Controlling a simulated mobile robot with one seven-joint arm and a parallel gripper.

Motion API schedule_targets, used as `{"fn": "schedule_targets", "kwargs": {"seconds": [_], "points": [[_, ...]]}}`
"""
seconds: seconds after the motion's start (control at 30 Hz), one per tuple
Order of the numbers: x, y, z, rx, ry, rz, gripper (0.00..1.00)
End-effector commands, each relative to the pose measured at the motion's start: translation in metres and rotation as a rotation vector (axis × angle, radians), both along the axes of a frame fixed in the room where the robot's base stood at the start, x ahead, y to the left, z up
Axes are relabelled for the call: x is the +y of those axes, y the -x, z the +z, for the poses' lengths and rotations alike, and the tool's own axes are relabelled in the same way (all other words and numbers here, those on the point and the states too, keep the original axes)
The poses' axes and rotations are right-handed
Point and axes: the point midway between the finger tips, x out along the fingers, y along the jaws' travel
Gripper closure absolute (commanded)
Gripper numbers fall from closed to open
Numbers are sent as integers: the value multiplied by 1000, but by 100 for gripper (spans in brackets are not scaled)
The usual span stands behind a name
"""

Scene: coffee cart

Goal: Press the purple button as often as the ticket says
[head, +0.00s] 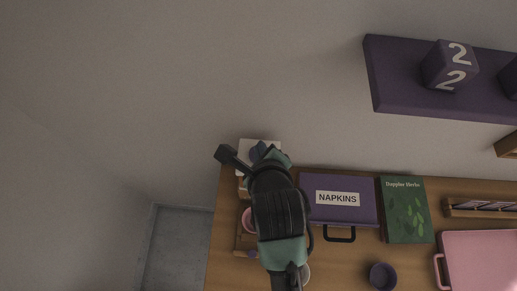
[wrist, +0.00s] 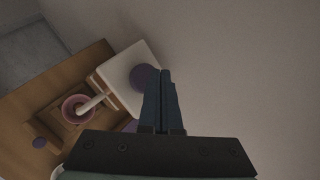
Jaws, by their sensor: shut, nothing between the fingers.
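A white panel (wrist: 126,72) stands against the wall at the left end of the wooden counter. A round purple piece that looks like the purple button (wrist: 140,77) is on its face, partly hidden by my fingers in the wrist view. My gripper (wrist: 165,72) is shut and empty, its fingertips beside the purple piece in that view. I cannot tell whether they touch it. In the head view, my wrist covers most of the panel (head: 245,143), and the fingers are hard to make out. I see no ticket that I can read.
A pink cup (wrist: 70,106) sits in a wooden holder left of the panel. A purple NAPKINS case (head: 350,214), a green book (head: 404,215), a purple cup (head: 382,276) and a pink tray (head: 485,262) stand on the counter. A purple shelf (head: 395,92) carries number cubes.

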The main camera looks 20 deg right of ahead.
Motion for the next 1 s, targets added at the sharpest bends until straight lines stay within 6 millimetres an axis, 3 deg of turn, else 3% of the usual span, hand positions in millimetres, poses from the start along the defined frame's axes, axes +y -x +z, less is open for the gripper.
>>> {"fn": "schedule_targets", "kwargs": {"seconds": [0.53, 1.0], "points": [[0, 0, 50, -2, 0, -1, 100], [0, 0, 50, -1, 0, 0, 100]]}}
